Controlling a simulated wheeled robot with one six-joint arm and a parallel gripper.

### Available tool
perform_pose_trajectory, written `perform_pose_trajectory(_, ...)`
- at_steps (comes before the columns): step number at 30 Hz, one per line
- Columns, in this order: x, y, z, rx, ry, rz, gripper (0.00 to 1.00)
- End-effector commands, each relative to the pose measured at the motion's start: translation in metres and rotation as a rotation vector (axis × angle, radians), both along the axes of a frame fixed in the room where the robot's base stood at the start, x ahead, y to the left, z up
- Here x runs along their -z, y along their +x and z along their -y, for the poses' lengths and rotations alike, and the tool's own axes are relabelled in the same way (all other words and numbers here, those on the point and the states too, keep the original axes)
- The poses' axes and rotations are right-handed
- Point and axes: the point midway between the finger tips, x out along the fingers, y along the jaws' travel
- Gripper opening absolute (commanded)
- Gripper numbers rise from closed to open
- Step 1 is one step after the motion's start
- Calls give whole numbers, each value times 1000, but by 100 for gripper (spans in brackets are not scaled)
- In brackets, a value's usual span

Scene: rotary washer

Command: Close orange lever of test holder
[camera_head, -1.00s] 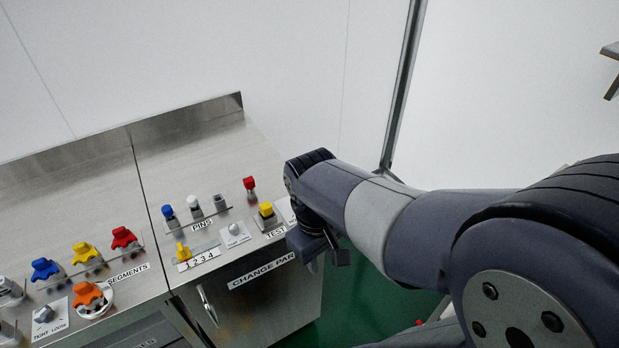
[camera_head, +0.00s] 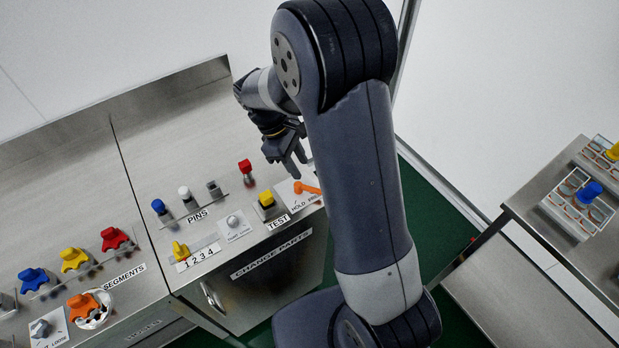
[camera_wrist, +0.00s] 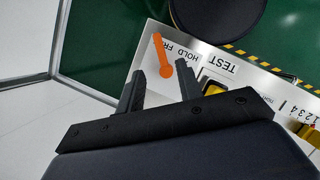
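The orange lever (camera_head: 306,187) lies on a white label plate at the front right corner of the steel cabinet top. In the wrist view the lever (camera_wrist: 158,48) points away from my gripper, its round end near the fingertips, beside the words HOLD and FR. The test holder (camera_head: 267,208), with a yellow top, stands left of the lever behind the TEST label; its yellow part (camera_wrist: 212,88) is partly hidden in the wrist view. My gripper (camera_head: 290,167) is open and empty, its fingers apart above and behind the lever. I see no contact with it.
A red-topped pin (camera_head: 246,170) stands behind the test holder, close to my gripper. Blue and white pins, a white knob (camera_head: 233,223) and a yellow selector (camera_head: 180,250) are further left. A second steel table (camera_head: 520,203) with trays is at right.

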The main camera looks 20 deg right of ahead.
Motion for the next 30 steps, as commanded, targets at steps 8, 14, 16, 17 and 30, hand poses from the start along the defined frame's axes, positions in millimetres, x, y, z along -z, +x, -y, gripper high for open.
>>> perform_pose_trajectory(8, 48, -13, 17, 2, -1, -4, 35)
perform_pose_trajectory(14, 68, -16, 24, 1, 0, 0, 35)
perform_pose_trajectory(16, 71, -17, 25, 2, 0, 0, 35)
perform_pose_trajectory(17, 71, -17, 25, 2, 0, 0, 35)
perform_pose_trajectory(30, 72, -17, 25, 2, 0, 1, 19)
